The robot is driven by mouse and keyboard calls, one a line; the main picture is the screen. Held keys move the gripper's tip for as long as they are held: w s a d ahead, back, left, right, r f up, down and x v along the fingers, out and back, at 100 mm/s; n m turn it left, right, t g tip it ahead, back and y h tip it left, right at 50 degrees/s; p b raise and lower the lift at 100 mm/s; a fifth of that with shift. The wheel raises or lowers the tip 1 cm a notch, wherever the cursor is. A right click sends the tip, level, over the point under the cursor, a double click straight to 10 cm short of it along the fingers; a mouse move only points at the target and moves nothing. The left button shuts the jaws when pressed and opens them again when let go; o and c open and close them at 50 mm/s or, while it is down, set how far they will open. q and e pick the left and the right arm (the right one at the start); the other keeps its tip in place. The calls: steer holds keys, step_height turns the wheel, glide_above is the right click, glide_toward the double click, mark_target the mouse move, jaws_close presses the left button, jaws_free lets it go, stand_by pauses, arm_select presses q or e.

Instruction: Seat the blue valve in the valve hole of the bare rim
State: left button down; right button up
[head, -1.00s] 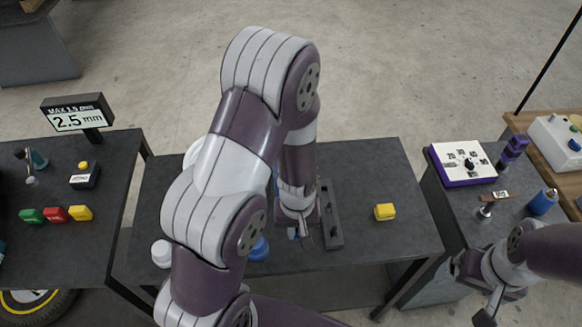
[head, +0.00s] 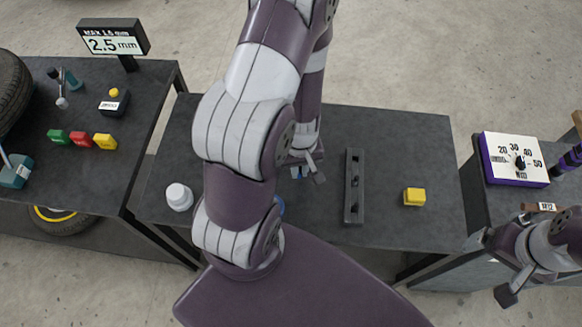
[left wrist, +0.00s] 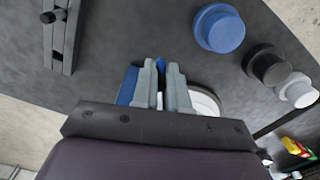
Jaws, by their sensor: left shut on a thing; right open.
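My left gripper (left wrist: 161,68) is shut on a small blue piece, probably the blue valve (left wrist: 160,72), of which only a sliver shows between the fingers. No valve hole is visible. My right gripper (head: 490,268) is open and empty at the lower right.
The black slotted bar (head: 353,190) and a yellow block (head: 414,197) are on the middle table (head: 405,140). A white capped pot (head: 179,198) stands at its left. Blue (left wrist: 219,28) and black (left wrist: 267,66) round pieces show in the wrist view. My left arm hides much of the table.

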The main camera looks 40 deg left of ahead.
arm_select(q)
steer(key=a+f, duration=0.2)
steer(key=a, duration=0.1)
steer(key=a+f, duration=0.1)
steer(key=a, duration=0.1)
steer(key=shift+a, duration=0.1)
step_height(320, 180, down, 4)
steer(key=b, duration=0.3)
steer(key=shift+w, duration=0.1)
steer(key=shift+f, duration=0.25)
steer(key=c, duration=1.1)
jaws_free()
steer(key=shift+c, duration=0.2)
